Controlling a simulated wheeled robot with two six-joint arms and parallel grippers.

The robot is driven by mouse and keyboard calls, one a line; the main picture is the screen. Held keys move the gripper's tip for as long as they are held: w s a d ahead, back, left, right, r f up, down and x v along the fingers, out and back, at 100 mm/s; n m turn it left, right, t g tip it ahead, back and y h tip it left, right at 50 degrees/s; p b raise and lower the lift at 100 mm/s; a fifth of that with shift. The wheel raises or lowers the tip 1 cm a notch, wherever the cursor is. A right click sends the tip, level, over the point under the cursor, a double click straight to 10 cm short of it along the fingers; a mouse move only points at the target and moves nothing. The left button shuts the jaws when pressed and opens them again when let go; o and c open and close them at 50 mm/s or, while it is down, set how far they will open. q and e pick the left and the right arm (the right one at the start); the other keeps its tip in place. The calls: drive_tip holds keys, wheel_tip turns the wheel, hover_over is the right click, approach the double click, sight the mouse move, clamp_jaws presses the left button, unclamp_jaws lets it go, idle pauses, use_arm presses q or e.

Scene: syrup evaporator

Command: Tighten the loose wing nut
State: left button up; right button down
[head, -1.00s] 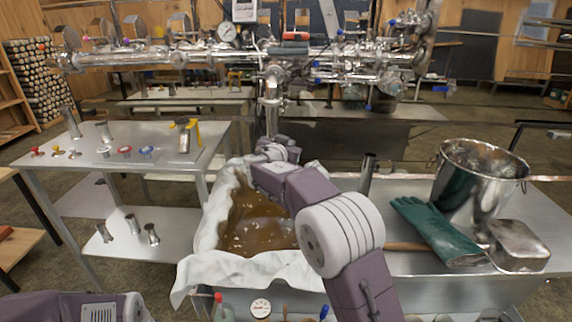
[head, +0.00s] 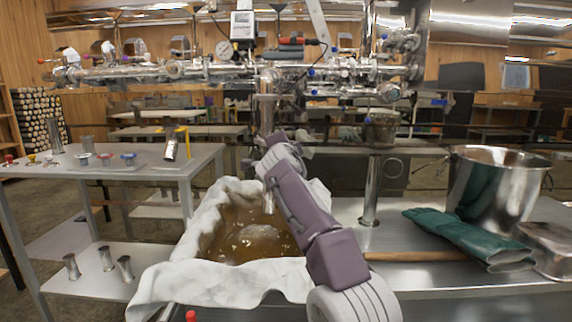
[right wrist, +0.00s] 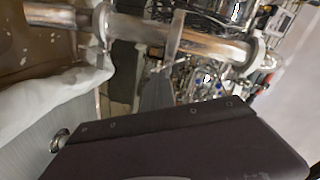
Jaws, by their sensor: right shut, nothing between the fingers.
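A shiny pipe assembly with several clamps (head: 215,68) runs across the back in the head view. A vertical metal spout (head: 266,112) drops from it above the cloth-lined pan (head: 205,215). I cannot make out which wing nut is loose. My right arm reaches up over the pan, and my right gripper (head: 268,165) is shut and empty near the spout; its fingertips are hard to see. The right wrist view shows a flanged pipe (right wrist: 205,45) beyond the dark body of my arm, which hides the lower part. My left gripper is not in view.
The pan holds brown syrup. A green glove (head: 470,237), a metal bucket (head: 495,190) and an upright metal tube (head: 372,190) are on the steel table at right. A side table (head: 120,178) with metal tubes and coloured clamps stands at left.

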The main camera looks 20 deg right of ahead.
drive_tip(key=shift+w+a+f+m+t+b, duration=0.1)
drive_tip(key=shift+f+m+t+b, duration=0.35)
drive_tip(key=shift+m+b, duration=0.8)
